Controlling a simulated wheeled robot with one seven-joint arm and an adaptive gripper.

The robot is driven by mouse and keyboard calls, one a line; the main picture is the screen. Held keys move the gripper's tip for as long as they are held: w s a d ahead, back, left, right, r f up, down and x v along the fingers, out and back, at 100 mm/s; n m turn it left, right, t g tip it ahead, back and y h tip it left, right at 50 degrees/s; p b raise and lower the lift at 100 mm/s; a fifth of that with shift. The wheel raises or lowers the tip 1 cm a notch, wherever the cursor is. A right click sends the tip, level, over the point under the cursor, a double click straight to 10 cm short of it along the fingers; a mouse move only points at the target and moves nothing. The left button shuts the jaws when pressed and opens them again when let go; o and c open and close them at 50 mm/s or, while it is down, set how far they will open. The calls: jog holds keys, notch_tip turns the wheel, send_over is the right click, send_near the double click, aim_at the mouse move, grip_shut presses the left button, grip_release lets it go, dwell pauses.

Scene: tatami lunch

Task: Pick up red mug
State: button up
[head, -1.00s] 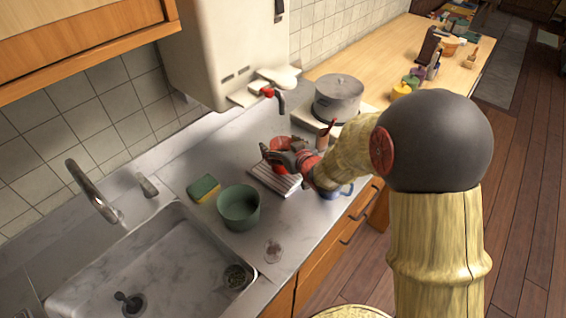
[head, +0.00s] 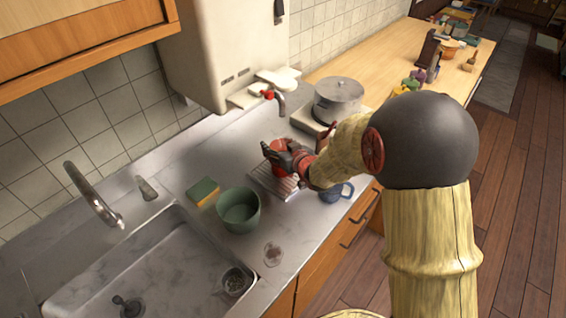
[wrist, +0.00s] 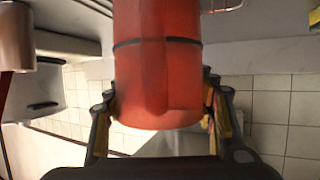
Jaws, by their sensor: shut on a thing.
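The red mug (wrist: 158,70) fills the middle of the wrist view, with a dark band around it. My gripper (wrist: 160,108) has a finger on each side of the mug and is shut on it. In the head view the red mug (head: 279,147) shows only in part behind my gripper (head: 283,156), over the striped cloth or rack (head: 272,183) on the counter. My fingers and wrist hide much of the mug there. I cannot tell how far it is above the surface.
A green bowl (head: 238,211) and a sponge (head: 203,191) stand left of the rack, near the sink (head: 160,262). A blue mug (head: 336,192) is near the counter's front edge.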

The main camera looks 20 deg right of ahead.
jog(key=c, duration=0.6)
jog(key=shift+c, duration=0.7)
jog(key=shift+r, duration=0.1)
jog(key=shift+c, duration=0.8)
jog(key=shift+r, duration=0.1)
